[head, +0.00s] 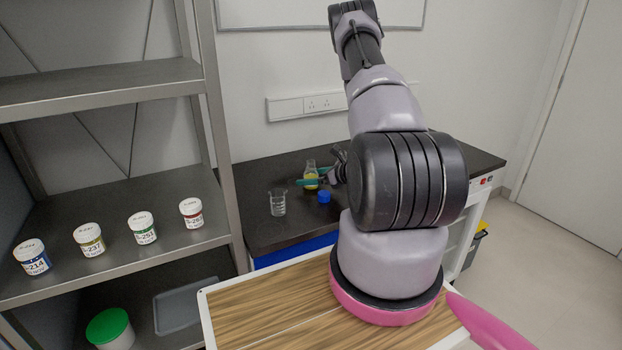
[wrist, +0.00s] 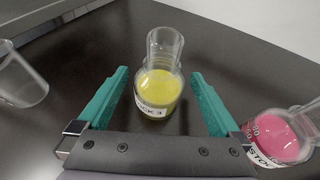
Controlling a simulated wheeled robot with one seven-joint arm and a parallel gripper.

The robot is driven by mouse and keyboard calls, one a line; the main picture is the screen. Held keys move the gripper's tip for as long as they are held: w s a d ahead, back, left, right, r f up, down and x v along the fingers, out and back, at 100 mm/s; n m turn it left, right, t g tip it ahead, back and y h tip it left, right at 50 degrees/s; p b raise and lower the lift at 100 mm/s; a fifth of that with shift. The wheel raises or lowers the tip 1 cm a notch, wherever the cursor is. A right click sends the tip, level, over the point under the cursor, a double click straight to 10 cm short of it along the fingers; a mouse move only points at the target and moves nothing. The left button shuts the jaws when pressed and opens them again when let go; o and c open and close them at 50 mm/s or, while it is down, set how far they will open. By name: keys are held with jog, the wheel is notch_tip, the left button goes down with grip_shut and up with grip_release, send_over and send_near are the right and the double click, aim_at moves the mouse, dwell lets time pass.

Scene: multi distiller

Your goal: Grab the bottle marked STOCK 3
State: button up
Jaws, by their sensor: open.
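The bottle marked STOCK 3 (wrist: 158,92) is a clear flask with yellow liquid and a white label, of which "CK 3" is readable in the wrist view. It stands upright on the dark bench. In the head view the bottle (head: 311,168) shows behind a green finger, which hides part of it. My gripper (wrist: 160,73) is open, with one green finger on each side of the bottle. Gaps show between the fingers and the glass. The gripper (head: 318,181) is partly hidden by my arm in the head view.
A flask of pink liquid (wrist: 280,137) is right of the right finger. An empty glass beaker (head: 278,203) stands left, also in the wrist view (wrist: 20,80). Several labelled jars stand on the metal shelf (head: 115,200).

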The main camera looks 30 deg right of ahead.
aim_at(304, 177)
jog(key=shift+x, duration=1.55)
grip_shut()
jog(key=shift+r, duration=0.1)
